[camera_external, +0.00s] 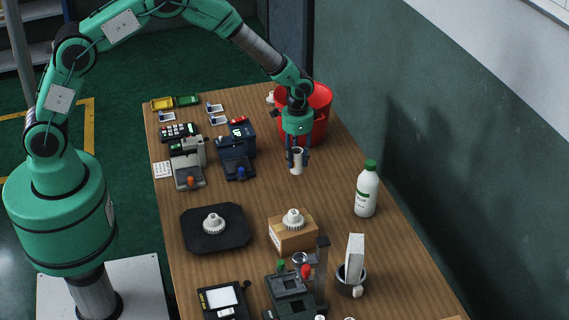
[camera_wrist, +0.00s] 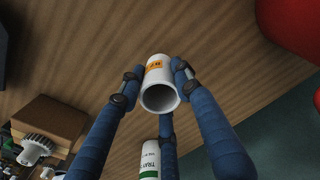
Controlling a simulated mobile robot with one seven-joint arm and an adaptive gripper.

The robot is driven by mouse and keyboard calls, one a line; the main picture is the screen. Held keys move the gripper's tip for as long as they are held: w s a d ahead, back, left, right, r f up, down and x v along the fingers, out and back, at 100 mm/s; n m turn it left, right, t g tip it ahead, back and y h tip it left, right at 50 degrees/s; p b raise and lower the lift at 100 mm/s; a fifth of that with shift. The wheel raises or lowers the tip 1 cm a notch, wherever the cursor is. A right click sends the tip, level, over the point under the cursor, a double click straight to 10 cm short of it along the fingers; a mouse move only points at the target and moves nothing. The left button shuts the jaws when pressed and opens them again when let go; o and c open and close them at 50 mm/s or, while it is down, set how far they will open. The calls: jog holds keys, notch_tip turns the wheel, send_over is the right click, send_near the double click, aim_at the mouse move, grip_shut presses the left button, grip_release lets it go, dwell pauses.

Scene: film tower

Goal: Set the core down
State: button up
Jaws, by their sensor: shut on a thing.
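The core is a short white hollow tube (camera_external: 296,167) with an orange label that shows in the wrist view (camera_wrist: 154,65). My gripper (camera_external: 298,153) is shut on it, with its blue fingers around the tube's sides. The core hangs below my gripper over the right half of the wooden table (camera_external: 245,190), in front of the red bucket. Its open end faces the wrist camera. The pictures do not clearly show whether its lower end touches the table.
The red bucket (camera_external: 320,105) stands behind my gripper. A white bottle with a green cap (camera_external: 367,192) stands to the right. A cardboard box (camera_external: 293,237) with a white gear on top is in front. Two small machines (camera_external: 188,165) (camera_external: 237,155) stand left. Bare wood surrounds the core.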

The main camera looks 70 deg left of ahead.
jog(key=shift+f+b, duration=0.3)
jog(key=shift+f, duration=1.25)
jog(key=shift+f, duration=0.15)
jog(key=o, duration=1.2)
jog(key=shift+c, duration=0.2)
notch_tip(320, 180, up, 12)
jog(key=p, duration=0.2)
